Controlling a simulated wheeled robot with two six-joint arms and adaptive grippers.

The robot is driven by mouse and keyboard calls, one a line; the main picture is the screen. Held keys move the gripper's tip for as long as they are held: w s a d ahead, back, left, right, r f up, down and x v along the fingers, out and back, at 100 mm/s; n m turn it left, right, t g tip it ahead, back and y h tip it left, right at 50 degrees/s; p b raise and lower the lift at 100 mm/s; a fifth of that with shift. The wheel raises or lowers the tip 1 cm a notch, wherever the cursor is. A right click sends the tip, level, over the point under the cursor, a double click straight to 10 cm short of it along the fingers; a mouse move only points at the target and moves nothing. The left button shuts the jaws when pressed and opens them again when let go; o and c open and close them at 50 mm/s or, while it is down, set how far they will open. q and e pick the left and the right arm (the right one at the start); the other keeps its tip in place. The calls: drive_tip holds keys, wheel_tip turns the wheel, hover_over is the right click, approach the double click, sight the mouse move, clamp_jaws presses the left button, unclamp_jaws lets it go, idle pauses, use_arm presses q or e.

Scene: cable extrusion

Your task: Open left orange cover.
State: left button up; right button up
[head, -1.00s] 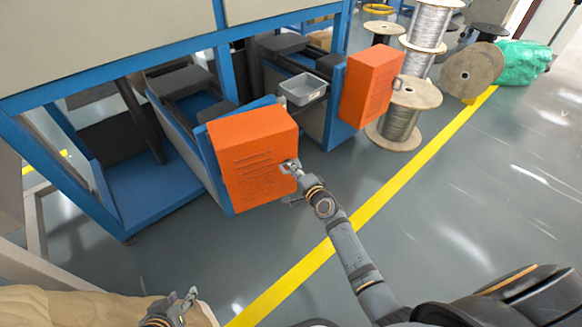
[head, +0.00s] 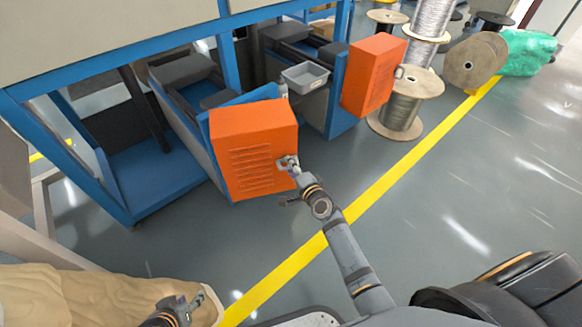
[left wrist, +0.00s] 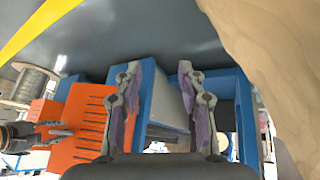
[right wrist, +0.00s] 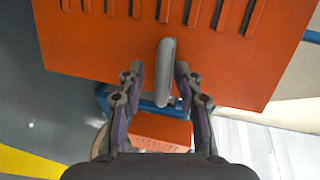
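The left orange cover (head: 252,150) is a slotted box on the front of the left blue unit. My right gripper (head: 288,164) is at the right part of its face. In the right wrist view, the cover's grey bar handle (right wrist: 166,65) lies between the fingers of my right gripper (right wrist: 160,72). The fingers are apart, with a gap on the left of the handle; contact on the right is unclear. My left gripper (head: 190,303) is low in the head view, away from the cover. In the left wrist view it is open and empty (left wrist: 157,75).
A second orange cover (head: 372,75) is to the right, with a grey tray (head: 304,77) between the units. Cable spools (head: 408,97) stand beyond it. A brown bumpy object (head: 75,297) is near my left gripper. The floor along the yellow line (head: 385,183) is clear.

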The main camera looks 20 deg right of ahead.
drive_tip(key=v, duration=1.2)
drive_tip(key=shift+a+r, duration=0.1)
